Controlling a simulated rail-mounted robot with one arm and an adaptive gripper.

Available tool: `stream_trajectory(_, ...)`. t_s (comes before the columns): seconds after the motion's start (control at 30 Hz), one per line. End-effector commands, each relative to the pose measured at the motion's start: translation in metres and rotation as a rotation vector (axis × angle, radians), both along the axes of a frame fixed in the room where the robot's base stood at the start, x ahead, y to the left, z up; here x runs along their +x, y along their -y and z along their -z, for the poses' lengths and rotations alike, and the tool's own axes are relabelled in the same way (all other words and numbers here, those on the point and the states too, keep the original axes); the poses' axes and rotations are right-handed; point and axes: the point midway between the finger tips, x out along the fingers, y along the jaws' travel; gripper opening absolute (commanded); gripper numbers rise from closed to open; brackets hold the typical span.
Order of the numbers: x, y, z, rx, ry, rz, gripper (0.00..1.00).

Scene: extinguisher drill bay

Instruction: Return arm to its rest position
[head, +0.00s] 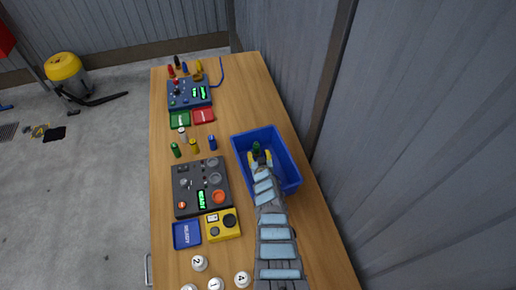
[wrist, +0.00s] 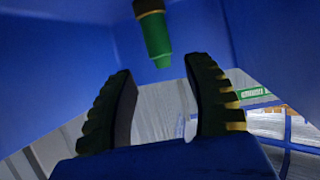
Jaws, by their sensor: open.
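My arm reaches up the table in the head view, and my gripper (head: 260,158) is over or in the blue bin (head: 291,178). In the wrist view my gripper (wrist: 165,85) has its two dark ridged fingers spread apart with nothing between them. A green cylinder with a brass-coloured band (wrist: 157,35) is just beyond the fingertips, against the blue bin walls (wrist: 60,50). The head view shows a dark green piece (head: 256,148) at the gripper's tip. I cannot tell whether the cylinder touches anything below it.
Left of the bin are small green, yellow, white and blue cylinders (head: 194,147), a dark control panel (head: 187,193), a yellow box (head: 222,232) and a blue tray (head: 187,246). White numbered knobs (head: 199,263) lie nearer. A grey wall (head: 400,150) runs along the table's right side.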

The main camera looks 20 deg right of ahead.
Motion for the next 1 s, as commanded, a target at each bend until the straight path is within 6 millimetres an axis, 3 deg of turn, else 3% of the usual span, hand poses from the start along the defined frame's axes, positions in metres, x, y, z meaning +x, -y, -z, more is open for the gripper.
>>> stream_trajectory(0.7,-0.004,-0.001,-0.004,0.000,0.001,0.000,0.52)
stream_trajectory(0.87,-0.004,-0.001,-0.022,0.000,0.001,0.000,0.52)
stream_trajectory(1.0,-0.004,-0.001,-0.049,0.000,0.001,0.000,0.52)
